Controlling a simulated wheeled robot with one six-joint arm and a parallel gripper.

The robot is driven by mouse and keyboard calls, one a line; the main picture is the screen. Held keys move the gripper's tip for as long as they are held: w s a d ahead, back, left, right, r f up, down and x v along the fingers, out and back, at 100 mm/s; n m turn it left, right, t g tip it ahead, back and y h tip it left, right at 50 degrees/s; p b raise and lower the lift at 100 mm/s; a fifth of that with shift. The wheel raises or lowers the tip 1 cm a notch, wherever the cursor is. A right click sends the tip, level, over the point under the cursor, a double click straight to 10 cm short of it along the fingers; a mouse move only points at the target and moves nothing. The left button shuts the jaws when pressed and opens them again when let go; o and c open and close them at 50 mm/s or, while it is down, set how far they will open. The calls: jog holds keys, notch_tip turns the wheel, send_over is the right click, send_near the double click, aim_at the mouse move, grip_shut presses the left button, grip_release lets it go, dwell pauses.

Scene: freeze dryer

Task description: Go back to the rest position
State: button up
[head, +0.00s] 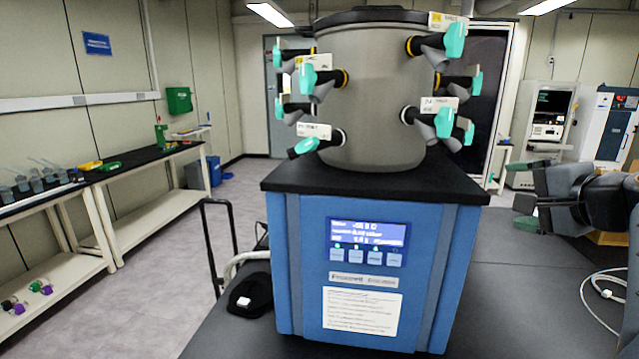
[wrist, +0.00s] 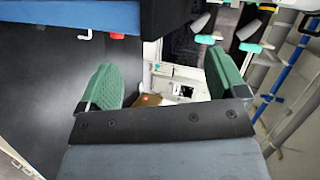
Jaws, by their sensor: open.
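My gripper (head: 524,213) is at the right of the head view, beside the freeze dryer and apart from it. In the wrist view its two green finger pads (wrist: 163,88) stand wide apart with nothing between them. The freeze dryer has a blue body (head: 300,262) with a lit display and a grey drum (head: 372,95) on its black top. Several ports with teal valve knobs (head: 455,40) stick out around the drum. In the wrist view, part of the blue body (wrist: 60,14) and some teal valves (wrist: 250,47) show along the top.
The freeze dryer stands on a dark table (head: 500,300). A white cable (head: 603,292) lies at the right, and a black object (head: 250,293) lies at the left of the machine. Side benches (head: 100,170) with small items line the left wall.

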jog(key=s+a+f+n+g+h, duration=0.1)
jog(key=s+a+f+n+g, duration=0.2)
jog(key=f, duration=0.7)
jog(key=a+f+n+g, duration=0.2)
jog(key=a+f+g, duration=0.2)
jog(key=f, duration=0.6)
jog(key=s+a+f+n+g, duration=0.1)
jog(key=s+a+f+n, duration=0.2)
jog(key=a+f+n, duration=0.1)
jog(key=s+a+f+n+g+h, duration=0.1)
jog(key=s+a+f+n, duration=0.3)
jog(key=a, duration=0.4)
notch_tip(320, 180, down, 3)
jog(key=shift+a+r+n+g, duration=0.15)
jog(key=shift+r+n+g, duration=0.05)
jog(key=shift+n+g, duration=0.55)
